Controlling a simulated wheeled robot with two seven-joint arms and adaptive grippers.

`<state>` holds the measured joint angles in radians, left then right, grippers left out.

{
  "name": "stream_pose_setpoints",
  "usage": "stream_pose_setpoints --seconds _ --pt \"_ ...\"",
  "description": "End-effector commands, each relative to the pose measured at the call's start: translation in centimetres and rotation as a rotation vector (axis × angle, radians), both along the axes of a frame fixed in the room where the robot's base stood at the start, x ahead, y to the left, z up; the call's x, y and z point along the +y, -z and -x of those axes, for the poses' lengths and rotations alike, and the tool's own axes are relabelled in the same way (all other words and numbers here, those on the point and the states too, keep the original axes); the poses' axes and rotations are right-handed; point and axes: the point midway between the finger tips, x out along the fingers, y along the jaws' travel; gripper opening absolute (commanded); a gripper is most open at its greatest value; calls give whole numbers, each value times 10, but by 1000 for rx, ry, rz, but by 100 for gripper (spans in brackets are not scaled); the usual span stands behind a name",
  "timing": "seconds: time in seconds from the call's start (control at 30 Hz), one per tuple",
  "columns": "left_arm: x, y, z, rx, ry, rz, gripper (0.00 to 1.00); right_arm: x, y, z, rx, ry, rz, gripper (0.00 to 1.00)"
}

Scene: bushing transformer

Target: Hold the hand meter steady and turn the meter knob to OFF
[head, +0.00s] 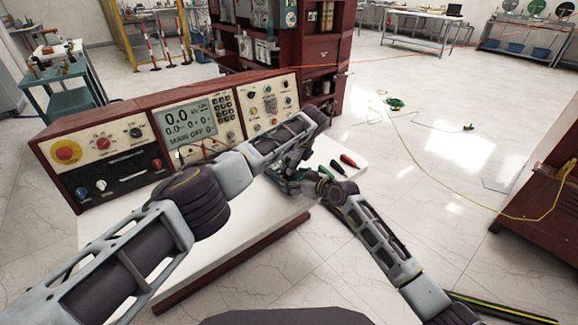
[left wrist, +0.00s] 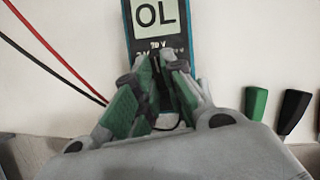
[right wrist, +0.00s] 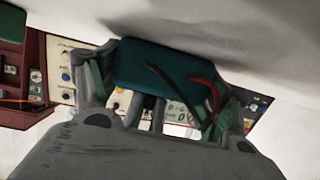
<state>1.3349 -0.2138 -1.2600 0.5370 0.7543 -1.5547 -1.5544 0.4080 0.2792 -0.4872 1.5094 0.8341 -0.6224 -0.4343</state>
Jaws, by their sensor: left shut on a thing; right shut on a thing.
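The hand meter (left wrist: 155,50) is a teal device with a pale screen reading "OL" and small "70 V"-like text below it. In the left wrist view my left gripper (left wrist: 162,68) has its fingertips close together on the meter's face below the screen. The knob is hidden between or under those fingers, so its setting cannot be read. In the right wrist view my right gripper (right wrist: 160,85) has its fingers on either side of the teal meter body (right wrist: 160,65). In the head view my arms mostly hide the meter.
A control console (head: 180,125) with a "MAIN OFF" display stands behind the white tabletop (head: 235,240). Red, black and green probe handles (head: 337,167) lie right of my grippers. Red and black leads (left wrist: 62,55) run left of the meter.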

Motion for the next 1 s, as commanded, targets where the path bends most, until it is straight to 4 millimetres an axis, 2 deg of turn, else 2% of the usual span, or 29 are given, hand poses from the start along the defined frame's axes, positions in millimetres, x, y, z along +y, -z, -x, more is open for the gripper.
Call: stream_pose_setpoints --seconds 0.47,0.87,0.9,1.0 --pt "3 -1 -4 -10 -102 -3 0 4 0 3 1 -8 -2 39" --pt "5 0 -3 -8 -113 -6 0 4 0 3 2 -9 -1 39" --pt "5 1 -3 -8 -113 -6 13 4 0 3 2 -9 -1 39" --pt "5 1 -3 -7 -113 -6 26 4 0 3 2 -8 -1 39"
